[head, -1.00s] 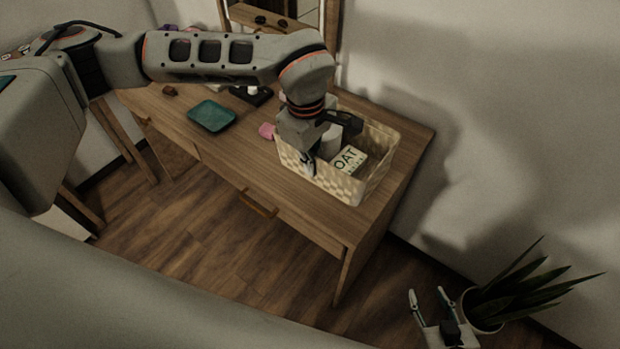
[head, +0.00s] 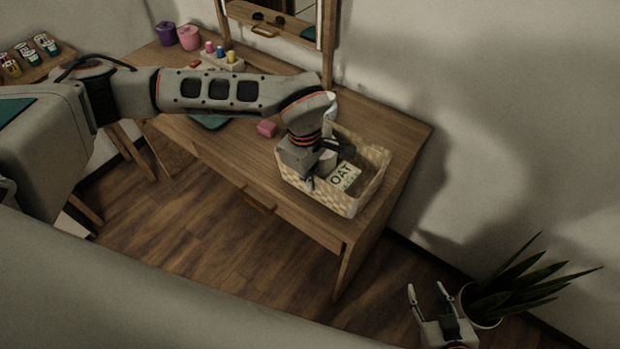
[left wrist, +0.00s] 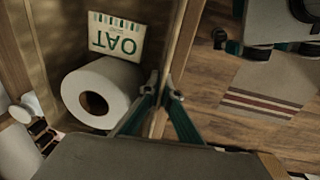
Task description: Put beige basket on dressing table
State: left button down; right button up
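The beige basket (head: 362,193) is at the right end of the wooden dressing table (head: 408,140), near its front edge. A toilet roll (left wrist: 98,92) and a box marked OAT (head: 343,178) are in it. In the head view my left gripper (head: 308,184) is at the basket's front-left wall. In the left wrist view its fingers (left wrist: 161,88) pinch the basket's rim, one on each side. Whether the basket's base touches the tabletop is hard to tell. My right gripper (head: 426,290) is open and empty, low at the lower right, away from the table.
A pink block (head: 267,128) and a teal tray (head: 209,123), partly behind my arm, lie left of the basket. Purple (head: 166,34) and pink (head: 189,37) pots and a mirror (head: 275,14) stand at the back. A potted plant (head: 483,305) is beside my right gripper.

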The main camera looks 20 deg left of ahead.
pick_arm(q)
jog(key=c, duration=2.3)
grip_release()
jog(key=r, duration=0.8)
jog(key=s+r, duration=0.1)
jog(key=r, duration=0.3)
jog(key=shift+a+r, duration=0.15)
jog(key=shift+a, duration=0.05)
